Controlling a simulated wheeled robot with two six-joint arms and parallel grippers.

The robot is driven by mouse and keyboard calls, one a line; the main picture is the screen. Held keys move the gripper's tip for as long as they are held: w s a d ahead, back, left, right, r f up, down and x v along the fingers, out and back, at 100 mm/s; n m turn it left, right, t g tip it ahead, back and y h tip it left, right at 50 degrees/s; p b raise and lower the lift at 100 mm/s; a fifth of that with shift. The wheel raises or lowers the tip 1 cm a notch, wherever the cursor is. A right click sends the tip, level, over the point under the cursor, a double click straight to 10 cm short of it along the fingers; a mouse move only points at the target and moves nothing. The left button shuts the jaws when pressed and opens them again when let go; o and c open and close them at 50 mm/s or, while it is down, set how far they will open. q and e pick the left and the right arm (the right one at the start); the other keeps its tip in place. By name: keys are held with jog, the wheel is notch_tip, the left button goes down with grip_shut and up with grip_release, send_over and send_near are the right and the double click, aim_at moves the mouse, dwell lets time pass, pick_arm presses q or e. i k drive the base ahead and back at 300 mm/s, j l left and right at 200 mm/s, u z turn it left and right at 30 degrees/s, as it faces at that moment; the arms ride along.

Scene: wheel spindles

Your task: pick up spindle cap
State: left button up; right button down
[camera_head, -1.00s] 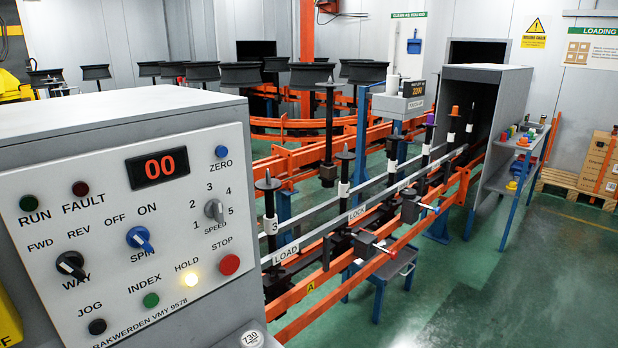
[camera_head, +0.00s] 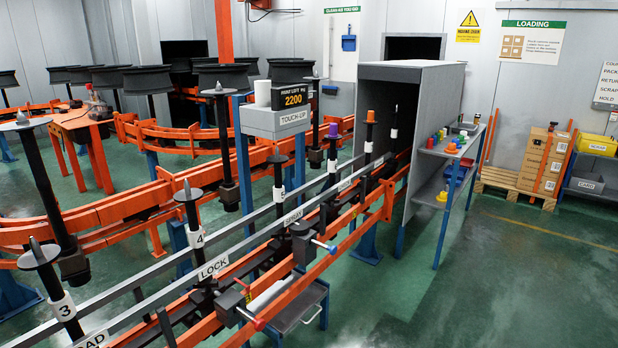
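Several small coloured caps stand on the upper shelf of the blue-legged side rack, among them an orange cap (camera_head: 452,149). A yellow cap-like piece (camera_head: 442,196) sits on the lower shelf. One spindle on the line carries an orange cap (camera_head: 371,115), and another carries a purple cap (camera_head: 333,130). The nearer spindles, such as spindle 3 (camera_head: 54,285) and spindle 4 (camera_head: 190,214), have bare pointed tips above dark discs. Neither of my grippers is in view.
A grey booth (camera_head: 411,73) covers the far end of the orange rail line. The side rack (camera_head: 466,146) stands against its right side. Boxes on a pallet (camera_head: 516,186) are farther right. The green floor (camera_head: 480,290) at the front right is clear.

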aim_at(370, 115)
jog(key=i+l+z, duration=0.1)
jog(key=i+l, duration=0.15)
jog(key=i, duration=0.25)
jog(key=i+l+z, duration=0.1)
jog(key=i+l, duration=0.15)
jog(key=i, duration=0.3)
jog(key=i+l+z, duration=0.1)
jog(key=i, duration=0.4)
jog(key=i+l+z, duration=0.15)
jog(key=i, duration=0.4)
jog(key=l+u, duration=0.1)
jog(key=u, duration=0.15)
jog(key=i+l+u, duration=0.45)
jog(key=l+u, duration=0.15)
jog(key=i+l+u, duration=0.15)
jog(key=l+u, duration=0.15)
jog(key=i+l, duration=0.15)
jog(key=l, duration=0.3)
jog(key=i+l+u, duration=0.15)
jog(key=l, duration=0.35)
jog(key=i+l, duration=0.1)
jog(key=l, duration=0.35)
jog(key=i+l+u, duration=0.1)
jog(key=l, duration=0.4)
jog(key=i+l+u, duration=0.1)
jog(key=l, duration=0.4)
